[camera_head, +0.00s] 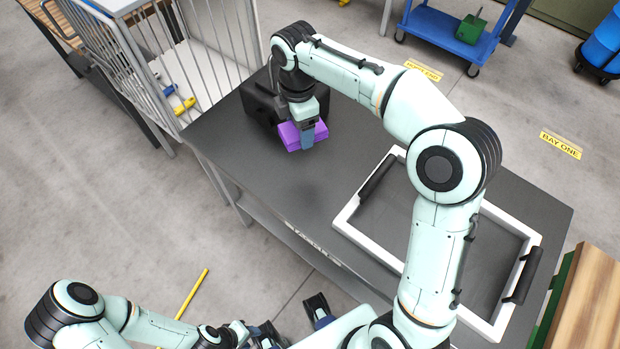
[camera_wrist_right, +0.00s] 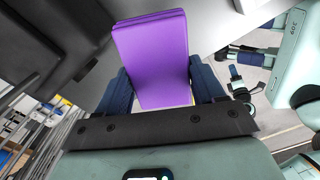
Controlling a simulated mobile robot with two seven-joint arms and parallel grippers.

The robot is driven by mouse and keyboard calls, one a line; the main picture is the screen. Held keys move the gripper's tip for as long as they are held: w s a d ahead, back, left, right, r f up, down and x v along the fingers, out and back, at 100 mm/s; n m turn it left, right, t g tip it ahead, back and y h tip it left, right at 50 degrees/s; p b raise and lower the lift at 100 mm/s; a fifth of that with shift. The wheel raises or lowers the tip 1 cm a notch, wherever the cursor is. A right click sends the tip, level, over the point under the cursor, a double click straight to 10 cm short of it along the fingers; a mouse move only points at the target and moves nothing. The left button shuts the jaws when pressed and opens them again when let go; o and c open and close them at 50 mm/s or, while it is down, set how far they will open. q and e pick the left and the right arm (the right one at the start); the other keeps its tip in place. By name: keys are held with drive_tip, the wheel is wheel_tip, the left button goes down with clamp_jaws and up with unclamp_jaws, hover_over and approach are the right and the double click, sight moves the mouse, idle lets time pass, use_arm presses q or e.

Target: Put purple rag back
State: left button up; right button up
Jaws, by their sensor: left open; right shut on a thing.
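The purple rag (camera_head: 301,134) is a folded block at the far left part of the dark table, beside a black box. My right gripper (camera_head: 305,137) is shut on it. In the right wrist view the purple rag (camera_wrist_right: 153,60) sits between the two blue fingers of my right gripper (camera_wrist_right: 160,88). Whether the rag touches the table is hard to tell. My left gripper (camera_head: 292,325) is open and empty, low in the head view, off the near side of the table.
The black box (camera_head: 259,103) stands at the table's (camera_head: 270,180) far left end. A white frame with black handles (camera_head: 378,178) lies on the right part. A barred cage cart (camera_head: 215,40) stands behind left. The table's middle is clear.

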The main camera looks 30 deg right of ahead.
drive_tip(key=r+n, duration=0.1)
drive_tip(key=s+r+n, duration=0.1)
drive_tip(key=n, duration=0.1)
drive_tip(key=s+d+n+b, duration=0.1)
drive_tip(key=n, duration=0.1)
drive_tip(key=shift+r, duration=0.4)
drive_tip(key=b, duration=0.3)
hover_over(308, 178)
wheel_tip(308, 178, down, 14)
drive_tip(key=shift+r, duration=0.15)
drive_tip(key=shift+f+b, duration=0.45)
drive_tip(key=shift+f, duration=2.55)
drive_tip(key=shift+f, duration=0.1)
drive_tip(key=o, duration=0.5)
drive_tip(key=shift+f, duration=0.1)
drive_tip(key=o, duration=0.4)
drive_tip(key=shift+o, duration=0.2)
wheel_tip(308, 178, up, 12)
drive_tip(key=p, duration=0.2)
drive_tip(key=shift+r, duration=0.25)
